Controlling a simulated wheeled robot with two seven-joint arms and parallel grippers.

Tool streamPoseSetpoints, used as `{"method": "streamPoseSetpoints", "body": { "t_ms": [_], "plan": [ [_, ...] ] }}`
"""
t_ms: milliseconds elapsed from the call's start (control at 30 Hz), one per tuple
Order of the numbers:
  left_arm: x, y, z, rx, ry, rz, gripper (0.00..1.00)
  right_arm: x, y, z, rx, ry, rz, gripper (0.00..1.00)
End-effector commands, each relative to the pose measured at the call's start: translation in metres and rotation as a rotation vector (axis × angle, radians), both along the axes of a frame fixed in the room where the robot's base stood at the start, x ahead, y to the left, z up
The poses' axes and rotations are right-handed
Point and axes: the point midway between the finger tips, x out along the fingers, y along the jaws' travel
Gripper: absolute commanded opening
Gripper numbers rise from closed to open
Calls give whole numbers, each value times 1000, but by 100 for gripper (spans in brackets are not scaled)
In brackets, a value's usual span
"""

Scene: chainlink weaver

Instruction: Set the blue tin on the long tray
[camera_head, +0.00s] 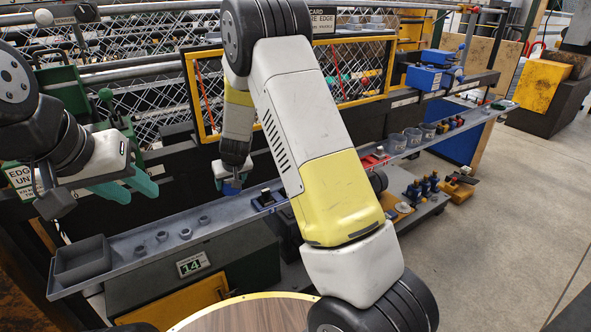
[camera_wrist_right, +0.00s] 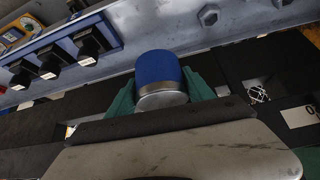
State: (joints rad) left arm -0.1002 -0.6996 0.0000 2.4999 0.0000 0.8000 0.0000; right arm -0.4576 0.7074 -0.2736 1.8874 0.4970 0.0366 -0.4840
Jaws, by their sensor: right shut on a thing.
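A blue tin (camera_wrist_right: 158,72) with a silver metal band is between the green fingers of my right gripper (camera_wrist_right: 160,92), which is shut on it. In the head view my right gripper (camera_head: 231,176) hangs near the middle of the long tray (camera_head: 240,220), with a small bit of the tin showing below its fingers. The grey tray also shows in the right wrist view (camera_wrist_right: 165,30), beyond the tin. The tin looks apart from the tray; its exact height is unclear. My left gripper (camera_head: 127,188) is open and empty, near the tray's left end.
On the tray are a grey bin (camera_head: 82,262) at the left end, several hex nuts (camera_head: 186,233), a blue holder with black pieces (camera_wrist_right: 68,52) and grey cups (camera_head: 397,143) further right. A chain-link fence (camera_head: 345,75) in a yellow frame stands behind.

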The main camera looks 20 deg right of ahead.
Motion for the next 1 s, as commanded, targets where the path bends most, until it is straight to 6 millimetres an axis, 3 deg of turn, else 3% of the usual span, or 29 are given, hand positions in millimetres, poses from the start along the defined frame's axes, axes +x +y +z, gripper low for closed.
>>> {"method": "streamPoseSetpoints", "body": {
  "t_ms": [67,300,567,733,1000],
  "plan": [
    [0,0,0,0,0,0,34,2,4,-2,-1,3,6,10],
    [0,0,0,0,0,0,34,2,4,-45,0,5,6,10],
    [0,0,0,0,0,0,34,2,4,-67,-1,2,6,10],
    [0,0,0,0,0,0,34,2,4,-92,0,4,6,10],
    [0,0,0,0,0,0,34,2,5,-95,-1,0,7,10]
  ]
}}
